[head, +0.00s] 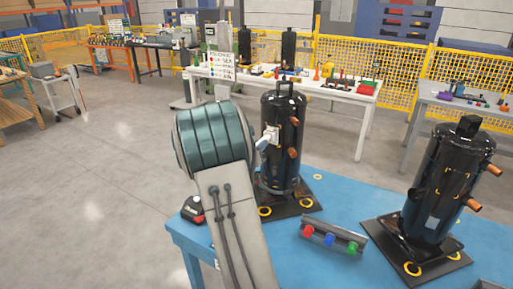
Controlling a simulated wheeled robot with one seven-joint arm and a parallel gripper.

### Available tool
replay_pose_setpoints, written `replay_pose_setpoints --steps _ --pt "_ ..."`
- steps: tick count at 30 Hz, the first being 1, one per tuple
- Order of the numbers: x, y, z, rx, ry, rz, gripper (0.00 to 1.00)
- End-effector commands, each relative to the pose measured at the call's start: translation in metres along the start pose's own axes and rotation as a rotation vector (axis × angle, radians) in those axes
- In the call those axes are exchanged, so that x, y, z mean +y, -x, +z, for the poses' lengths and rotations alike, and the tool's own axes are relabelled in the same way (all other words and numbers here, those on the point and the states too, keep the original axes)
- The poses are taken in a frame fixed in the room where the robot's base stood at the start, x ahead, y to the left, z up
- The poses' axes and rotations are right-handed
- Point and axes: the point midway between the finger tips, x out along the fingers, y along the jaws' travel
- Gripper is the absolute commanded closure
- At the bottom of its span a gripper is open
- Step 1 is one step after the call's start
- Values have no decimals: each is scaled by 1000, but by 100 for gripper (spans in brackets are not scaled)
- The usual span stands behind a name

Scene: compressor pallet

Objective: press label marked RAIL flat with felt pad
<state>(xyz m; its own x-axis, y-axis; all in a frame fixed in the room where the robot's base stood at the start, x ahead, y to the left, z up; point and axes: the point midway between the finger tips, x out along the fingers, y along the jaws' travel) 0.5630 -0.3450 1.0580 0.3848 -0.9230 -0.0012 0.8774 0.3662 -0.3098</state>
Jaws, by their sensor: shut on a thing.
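A black upright compressor (282,165) stands on a dark base plate on the blue table, just right of my arm. A small cream label (271,133) shows on its left side; its print is too small to read. A pale block (262,143) sits at the label's lower left, against or just in front of it; I cannot tell if it is the felt pad or if it touches. My gripper is hidden behind my own arm. A second black compressor (445,185) at the right bears yellow corner marks and a grey plate (432,222).
The blue table (330,200) also holds a grey bar (333,238) with red, blue and green knobs, and a black-and-red object (193,208) at its left edge. A white bench (330,90) with tools and a sign board (222,65) stand behind.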

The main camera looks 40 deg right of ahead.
Motion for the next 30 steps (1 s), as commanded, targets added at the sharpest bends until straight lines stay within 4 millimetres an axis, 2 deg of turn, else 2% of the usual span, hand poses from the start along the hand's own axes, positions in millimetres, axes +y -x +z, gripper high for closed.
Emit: replay_pose_setpoints --steps 30 --pt "0 -6 1 -2 0 -1 100"
